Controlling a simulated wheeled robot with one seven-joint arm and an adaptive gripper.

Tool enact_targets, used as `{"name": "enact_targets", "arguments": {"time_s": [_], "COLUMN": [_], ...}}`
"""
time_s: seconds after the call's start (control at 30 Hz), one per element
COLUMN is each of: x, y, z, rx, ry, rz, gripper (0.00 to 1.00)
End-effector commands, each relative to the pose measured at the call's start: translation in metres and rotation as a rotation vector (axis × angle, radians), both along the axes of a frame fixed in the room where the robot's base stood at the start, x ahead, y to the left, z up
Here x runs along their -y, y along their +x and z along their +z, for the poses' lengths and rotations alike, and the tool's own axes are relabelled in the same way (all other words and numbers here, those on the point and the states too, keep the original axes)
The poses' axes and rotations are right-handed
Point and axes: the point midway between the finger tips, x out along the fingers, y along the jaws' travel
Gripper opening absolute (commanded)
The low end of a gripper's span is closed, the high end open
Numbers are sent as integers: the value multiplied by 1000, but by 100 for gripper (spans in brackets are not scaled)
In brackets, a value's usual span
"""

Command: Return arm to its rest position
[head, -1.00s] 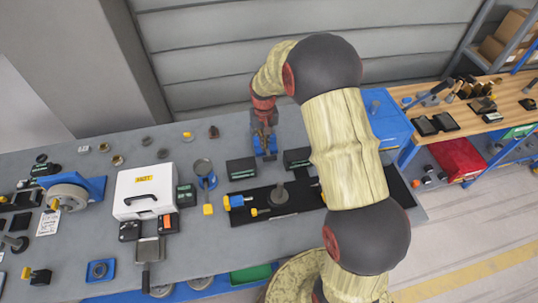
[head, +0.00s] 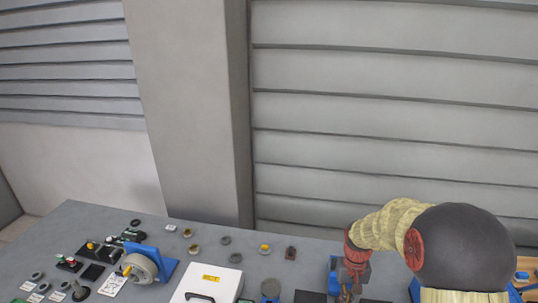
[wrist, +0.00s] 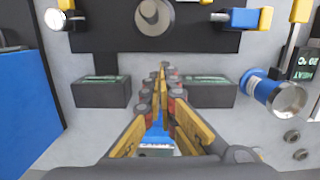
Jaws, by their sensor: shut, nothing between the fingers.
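My gripper (wrist: 163,72) is shut and empty in the wrist view, its yellow and black fingers meeting near the picture's middle. It points down over the grey workbench, above a blue item (wrist: 157,135) that shows partly between the fingers. In the head view my arm is at the lower right, and the fingertips are at or below the bottom edge. A black box (wrist: 101,92) and a second black box (wrist: 208,92) stand on either side of the fingers.
A black tray (wrist: 110,38) with a round grey part lies beyond the fingers. A blue and silver cylinder (wrist: 274,92) is at the right. In the head view a white case (head: 208,285) and a blue-framed wheel (head: 150,266) stand left of the arm. A shuttered wall (head: 390,110) rises behind.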

Motion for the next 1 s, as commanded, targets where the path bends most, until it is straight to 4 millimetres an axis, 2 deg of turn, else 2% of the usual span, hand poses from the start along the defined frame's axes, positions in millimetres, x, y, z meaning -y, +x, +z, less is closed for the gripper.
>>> {"name": "enact_targets", "arguments": {"time_s": [0.2,0.4,0.6,0.8,1.0], "x": [-13,-26,-37,-46,-53], "y": [-50,-99,-147,-189,-214], "z": [48,87,110,123,134], "rx": [50,131,231,357,500], "ry": [-4,-12,-21,-31,-40], "rz": [33,64,92,116,138], "gripper": [0,0,0,0,0]}}
